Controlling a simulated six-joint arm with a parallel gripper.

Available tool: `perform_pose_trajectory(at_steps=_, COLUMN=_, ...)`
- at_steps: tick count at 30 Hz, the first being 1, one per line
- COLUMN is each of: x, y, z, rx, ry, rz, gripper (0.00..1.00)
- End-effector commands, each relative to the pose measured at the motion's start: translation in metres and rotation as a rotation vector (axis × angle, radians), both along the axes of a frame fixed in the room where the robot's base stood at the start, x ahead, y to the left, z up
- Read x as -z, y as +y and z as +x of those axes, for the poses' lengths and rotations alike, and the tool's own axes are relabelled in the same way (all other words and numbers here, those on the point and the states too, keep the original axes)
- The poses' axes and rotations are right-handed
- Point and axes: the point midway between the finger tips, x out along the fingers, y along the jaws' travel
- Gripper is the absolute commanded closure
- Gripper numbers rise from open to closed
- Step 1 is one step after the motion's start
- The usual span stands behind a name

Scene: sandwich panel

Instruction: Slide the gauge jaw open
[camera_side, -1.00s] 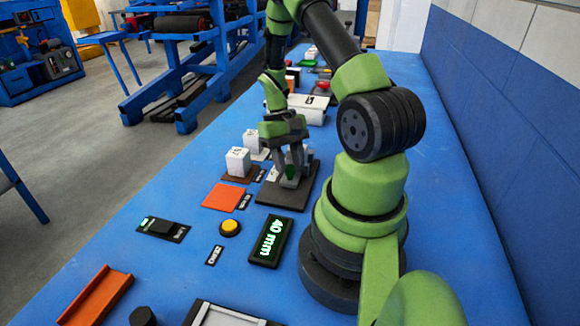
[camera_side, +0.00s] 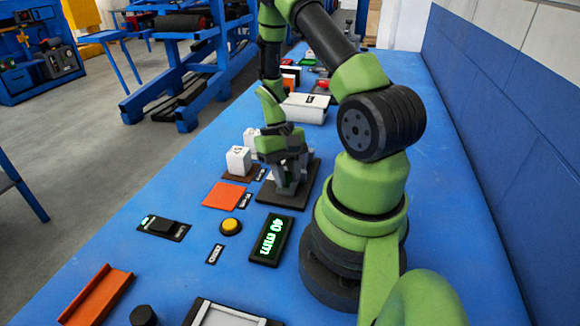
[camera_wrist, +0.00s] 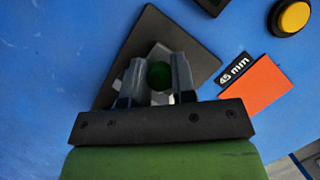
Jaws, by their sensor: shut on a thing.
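The gauge is a dark base plate (camera_side: 295,200) with grey parts on it; the plate also shows in the wrist view (camera_wrist: 160,27). A green round knob (camera_wrist: 160,75) sits on a pale grey piece, likely the gauge jaw. My gripper (camera_side: 287,184) is low over the plate. In the wrist view my gripper (camera_wrist: 158,76) has a finger on each side of the knob and is shut on it. In the side view the fingers mostly hide the knob. The gauge display (camera_side: 270,240) reads 40 mm.
An orange square (camera_side: 224,195) lies left of the gauge, with a 45 mm label (camera_wrist: 234,68) beside it in the wrist view. White blocks (camera_side: 238,160) stand close on the left. A yellow button (camera_side: 230,226) and a black switch (camera_side: 162,227) are nearer the camera.

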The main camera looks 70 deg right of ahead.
Motion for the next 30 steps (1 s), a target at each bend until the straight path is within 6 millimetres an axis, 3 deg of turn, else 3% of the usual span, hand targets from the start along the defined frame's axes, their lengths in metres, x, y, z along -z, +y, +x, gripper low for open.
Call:
perform_pose_trajectory(at_steps=10, x=0.000, y=0.008, z=0.000, rx=0.001, ry=0.001, rz=0.000, gripper=1.00)
perform_pose_trajectory(at_steps=11, x=0.000, y=0.008, z=0.000, rx=0.001, ry=0.002, rz=0.001, gripper=0.68)
perform_pose_trajectory(at_steps=12, x=0.000, y=0.008, z=0.000, rx=0.002, ry=0.003, rz=0.002, gripper=0.65)
perform_pose_trajectory(at_steps=22, x=-0.005, y=0.004, z=0.002, rx=0.000, ry=-0.003, rz=-0.004, gripper=0.65)
perform_pose_trajectory(at_steps=30, x=-0.049, y=-0.009, z=0.016, rx=0.001, ry=-0.007, rz=-0.007, gripper=0.65)
